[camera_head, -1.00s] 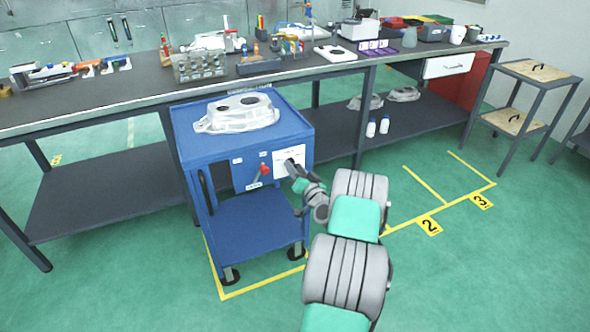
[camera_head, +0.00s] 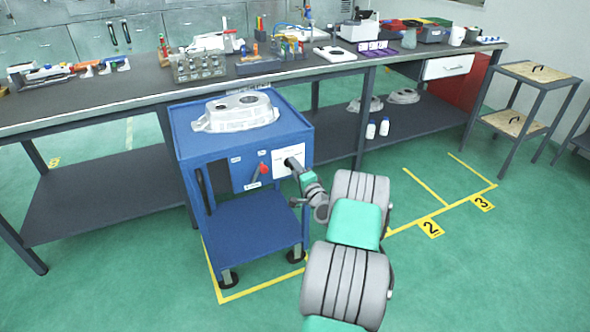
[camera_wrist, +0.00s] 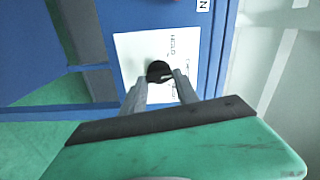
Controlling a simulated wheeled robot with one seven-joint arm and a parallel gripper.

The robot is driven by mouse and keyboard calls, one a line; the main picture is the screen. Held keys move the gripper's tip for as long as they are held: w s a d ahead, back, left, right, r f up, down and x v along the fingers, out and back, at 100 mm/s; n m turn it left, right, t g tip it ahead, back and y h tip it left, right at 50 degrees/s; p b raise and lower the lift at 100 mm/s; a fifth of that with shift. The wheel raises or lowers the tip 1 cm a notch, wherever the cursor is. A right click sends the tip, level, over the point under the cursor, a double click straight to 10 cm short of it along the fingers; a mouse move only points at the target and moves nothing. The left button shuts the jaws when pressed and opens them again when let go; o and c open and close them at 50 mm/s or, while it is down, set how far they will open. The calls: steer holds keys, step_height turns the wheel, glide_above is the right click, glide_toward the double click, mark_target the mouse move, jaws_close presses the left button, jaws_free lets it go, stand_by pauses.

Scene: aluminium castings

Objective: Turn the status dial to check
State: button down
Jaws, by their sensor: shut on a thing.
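The status dial (camera_wrist: 158,69) is a small round black knob on a white plate (camera_wrist: 130,60), which is fixed to the front of a blue cart. The plate reads HOLD near the dial, and another label to the right is partly covered by a finger. My gripper (camera_wrist: 160,80) has one finger on each side of the dial and is shut on it. In the head view, my gripper (camera_head: 294,168) reaches the white plate (camera_head: 283,150) from the right. The dial's pointer is too small and covered to read.
The blue cart (camera_head: 184,140) carries a grey casting (camera_head: 238,115) on top. A red-handled lever (camera_head: 262,168) is left of the plate. A long workbench (camera_head: 90,110) with tools stands behind. Green floor is open to the right, with numbered yellow-marked bays.

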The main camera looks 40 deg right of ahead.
steer(key=shift+f+m, duration=0.1)
steer(key=shift+m, duration=0.7)
steer(key=c, duration=0.9)
jaws_free()
steer(key=v, duration=0.8)
steer(key=shift+w, duration=0.1)
